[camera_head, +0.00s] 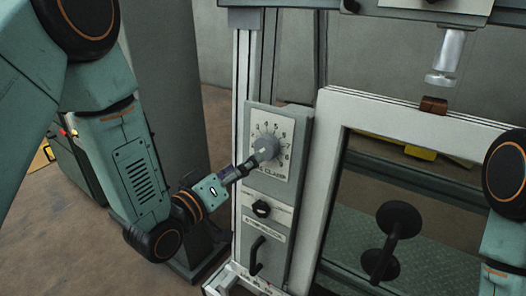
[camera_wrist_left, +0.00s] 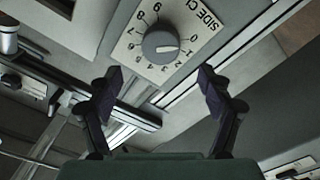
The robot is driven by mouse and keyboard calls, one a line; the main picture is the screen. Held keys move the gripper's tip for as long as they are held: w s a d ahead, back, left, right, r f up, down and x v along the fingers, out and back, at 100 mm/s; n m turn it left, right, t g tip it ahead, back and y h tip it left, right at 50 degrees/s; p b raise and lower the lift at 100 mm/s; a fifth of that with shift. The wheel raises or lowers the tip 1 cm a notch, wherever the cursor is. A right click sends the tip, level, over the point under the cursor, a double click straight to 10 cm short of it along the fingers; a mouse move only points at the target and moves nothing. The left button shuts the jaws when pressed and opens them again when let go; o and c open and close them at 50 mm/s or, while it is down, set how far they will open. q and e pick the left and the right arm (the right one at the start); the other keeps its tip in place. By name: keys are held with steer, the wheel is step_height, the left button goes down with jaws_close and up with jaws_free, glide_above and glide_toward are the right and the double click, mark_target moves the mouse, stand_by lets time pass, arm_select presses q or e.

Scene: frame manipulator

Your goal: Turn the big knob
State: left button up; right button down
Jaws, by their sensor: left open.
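The big knob (camera_head: 265,148) is a grey round dial on a white numbered plate (camera_head: 284,165) near the top of a narrow upright panel. In the left wrist view the knob (camera_wrist_left: 160,42) lies just beyond the fingertips, centred between them, with its white mark pointing right toward the low numbers. My left gripper (camera_head: 245,167) comes in from the left in front of the knob. In the left wrist view the gripper (camera_wrist_left: 160,78) is open, with nothing between its fingers. The head view does not clearly show whether it touches the knob. My right gripper is out of view.
Below the dial are a small black knob (camera_head: 261,208) and a black handle (camera_head: 257,255). A white frame (camera_head: 330,150) with a black double-ended handle (camera_head: 385,255) stands to the right. A metal cylinder (camera_head: 447,55) hangs above a brown block (camera_head: 433,105) on the frame.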

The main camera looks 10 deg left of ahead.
mark_target(262, 149)
arm_select(q)
steer(key=b+x, duration=0.1)
steer(key=x, duration=0.5)
steer(key=shift+w+f, duration=0.1)
steer(key=shift+w, duration=0.3)
steer(key=shift+w+d, duration=0.2)
steer(key=shift+w, duration=0.15)
steer(key=c, duration=1.2)
